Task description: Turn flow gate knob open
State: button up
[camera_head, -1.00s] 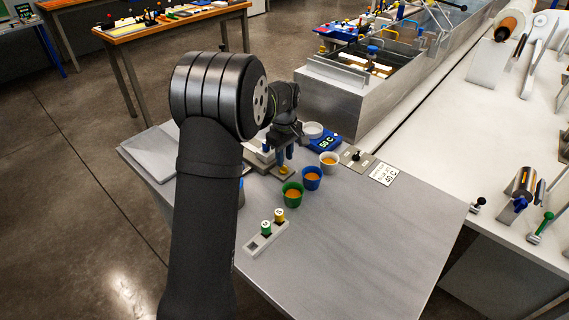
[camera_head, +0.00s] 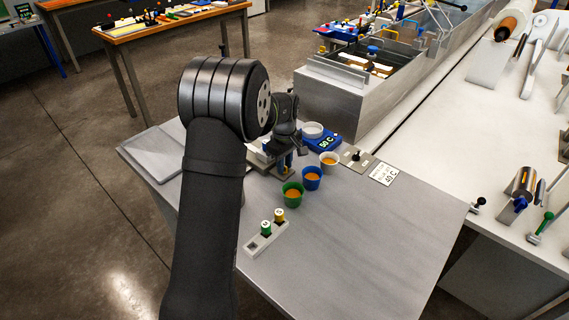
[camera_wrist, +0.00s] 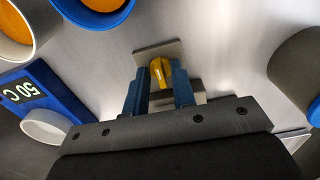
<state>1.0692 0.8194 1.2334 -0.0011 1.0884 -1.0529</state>
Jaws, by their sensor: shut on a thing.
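A yellow knob (camera_wrist: 160,71) on a square grey plate (camera_wrist: 171,49) shows in the wrist view. My gripper (camera_wrist: 157,82) has its blue fingers on either side of the knob, and it is shut on it. In the head view my gripper (camera_head: 286,163) is low over the same plate, beside the row of cups on the grey table. The knob is hidden there by the fingers and wrist. I see no clear marking of the gate's position.
Blue (camera_head: 312,178), green (camera_head: 292,194) and white (camera_head: 328,161) cups of orange liquid stand close right of my gripper. A small rack (camera_head: 266,238) stands in front. The table's front right is clear.

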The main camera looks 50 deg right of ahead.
jog(key=shift+m, duration=0.3)
jog(key=m, duration=0.4)
jog(key=shift+a, duration=0.1)
jog(key=m, duration=0.4)
jog(key=shift+w+m, duration=0.1)
jog(key=shift+m, duration=0.2)
jog(key=m, duration=0.4)
jog(key=shift+w+a+m, duration=0.1)
jog(key=shift+m, duration=2)
jog(key=o, duration=0.6)
jog(key=shift+o, duration=0.2)
